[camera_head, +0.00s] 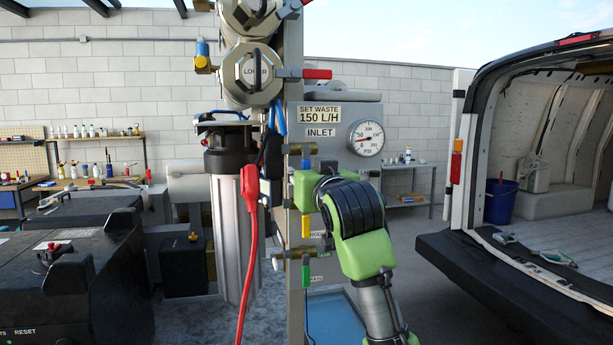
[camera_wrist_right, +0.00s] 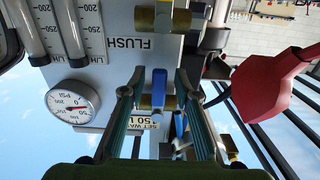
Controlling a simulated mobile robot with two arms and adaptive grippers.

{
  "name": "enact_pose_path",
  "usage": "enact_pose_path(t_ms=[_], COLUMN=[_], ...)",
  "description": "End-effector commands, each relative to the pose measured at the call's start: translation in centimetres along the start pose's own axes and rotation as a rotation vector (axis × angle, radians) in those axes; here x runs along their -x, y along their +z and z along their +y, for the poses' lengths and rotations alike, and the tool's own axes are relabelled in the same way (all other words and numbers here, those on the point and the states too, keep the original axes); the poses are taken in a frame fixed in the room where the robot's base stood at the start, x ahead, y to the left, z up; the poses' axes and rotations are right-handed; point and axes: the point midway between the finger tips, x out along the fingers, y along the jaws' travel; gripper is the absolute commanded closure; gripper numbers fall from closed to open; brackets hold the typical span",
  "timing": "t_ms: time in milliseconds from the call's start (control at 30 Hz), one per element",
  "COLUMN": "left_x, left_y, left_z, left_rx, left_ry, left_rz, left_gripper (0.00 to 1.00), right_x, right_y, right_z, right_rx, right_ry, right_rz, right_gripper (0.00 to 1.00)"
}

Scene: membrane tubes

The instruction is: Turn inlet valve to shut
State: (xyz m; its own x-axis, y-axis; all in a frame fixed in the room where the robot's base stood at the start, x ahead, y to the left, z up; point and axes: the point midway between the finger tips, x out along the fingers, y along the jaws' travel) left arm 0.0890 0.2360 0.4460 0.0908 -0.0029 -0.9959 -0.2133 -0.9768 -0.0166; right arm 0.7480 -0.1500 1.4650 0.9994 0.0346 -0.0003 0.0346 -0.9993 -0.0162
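The inlet valve's blue handle (camera_wrist_right: 159,88) stands between the fingers of my right gripper (camera_wrist_right: 160,80) in the right wrist view, with a brass body behind it. Gaps show on both sides of the handle, so the fingers are open around it and not pressed on it. In the head view the blue handle (camera_head: 325,167) shows just below the INLET label (camera_head: 320,132). My green right gripper (camera_head: 307,190) reaches up to it from the lower right and hides part of the valve. My left gripper is not in view.
A yellow handle (camera_head: 305,226) and a green handle (camera_head: 307,272) sit lower on the panel. A pressure gauge (camera_head: 366,138) is to the right. An open van stands at right.

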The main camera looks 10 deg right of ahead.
Motion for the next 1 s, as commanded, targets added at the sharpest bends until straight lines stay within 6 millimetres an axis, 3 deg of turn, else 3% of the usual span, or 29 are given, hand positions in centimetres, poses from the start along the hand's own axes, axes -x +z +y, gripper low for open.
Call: enact_pose_path(t_ms=[267,700,1000], left_x=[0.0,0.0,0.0], left_y=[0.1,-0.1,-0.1], left_z=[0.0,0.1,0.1], left_rx=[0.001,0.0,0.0], left_ry=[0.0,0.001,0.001], left_rz=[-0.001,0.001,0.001], left_gripper=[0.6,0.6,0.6], right_x=[2.4,10.4,12.0], right_y=[0.0,0.0,0.1], right_z=[0.0,-0.1,0.0], right_rx=[0.001,-0.001,0.0], right_ry=[0.0,-0.001,0.0], right_rz=[0.002,0.002,-0.001], right_gripper=[0.71,0.71,0.71])
